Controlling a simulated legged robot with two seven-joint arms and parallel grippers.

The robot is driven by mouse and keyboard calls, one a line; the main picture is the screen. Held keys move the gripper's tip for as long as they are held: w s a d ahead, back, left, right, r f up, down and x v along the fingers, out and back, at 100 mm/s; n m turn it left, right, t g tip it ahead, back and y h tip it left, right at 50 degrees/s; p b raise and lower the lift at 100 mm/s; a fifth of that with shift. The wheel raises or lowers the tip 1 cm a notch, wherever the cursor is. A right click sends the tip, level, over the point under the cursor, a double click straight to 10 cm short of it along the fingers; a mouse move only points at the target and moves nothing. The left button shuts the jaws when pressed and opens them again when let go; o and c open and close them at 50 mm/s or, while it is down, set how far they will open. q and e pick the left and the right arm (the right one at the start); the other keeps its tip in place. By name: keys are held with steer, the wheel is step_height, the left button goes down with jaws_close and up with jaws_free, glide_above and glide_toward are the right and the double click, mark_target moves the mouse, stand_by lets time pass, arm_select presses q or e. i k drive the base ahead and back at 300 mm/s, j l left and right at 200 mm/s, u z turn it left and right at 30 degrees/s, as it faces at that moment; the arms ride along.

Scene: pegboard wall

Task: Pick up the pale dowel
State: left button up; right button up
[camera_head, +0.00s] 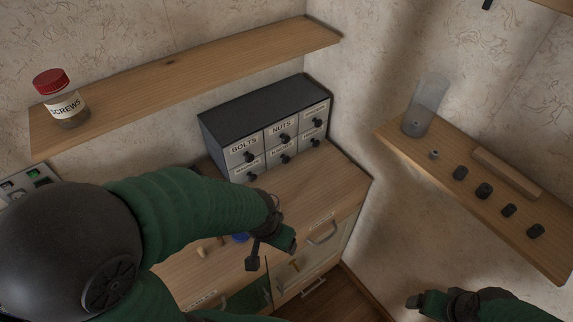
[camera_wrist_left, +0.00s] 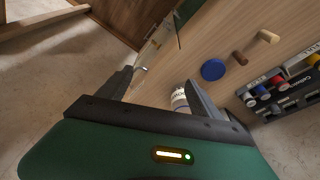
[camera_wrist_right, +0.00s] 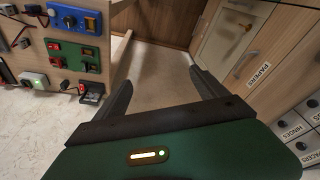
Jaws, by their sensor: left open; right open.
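The pale dowel (camera_wrist_left: 268,36) lies on the wooden worktop at the upper right of the left wrist view. It also shows, small and partly hidden by my arm, in the head view (camera_head: 201,251). A darker brown dowel (camera_wrist_left: 240,58) lies beside it. My left gripper (camera_wrist_left: 159,78) is open and empty above the worktop's front part, apart from the pale dowel, which is outside its fingers. In the head view the left gripper (camera_head: 270,252) is right of the dowels. My right gripper (camera_wrist_right: 161,78) is open and empty, low at the right in the head view (camera_head: 415,300).
A blue disc (camera_wrist_left: 212,69) lies near the dowels. A white labelled container (camera_wrist_left: 180,101) is partly hidden by a left finger. A labelled drawer cabinet (camera_head: 262,125) stands at the worktop's back. Shelves (camera_head: 200,80) hang on the walls. A tool rack (camera_wrist_left: 290,86) edges the worktop.

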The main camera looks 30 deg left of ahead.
mark_target(201, 251)
steer(key=u, duration=1.85)
steer(key=k+u, duration=0.2)
steer(key=u, duration=1.1)
steer(key=l+u, duration=0.25)
steer(key=l, duration=0.15)
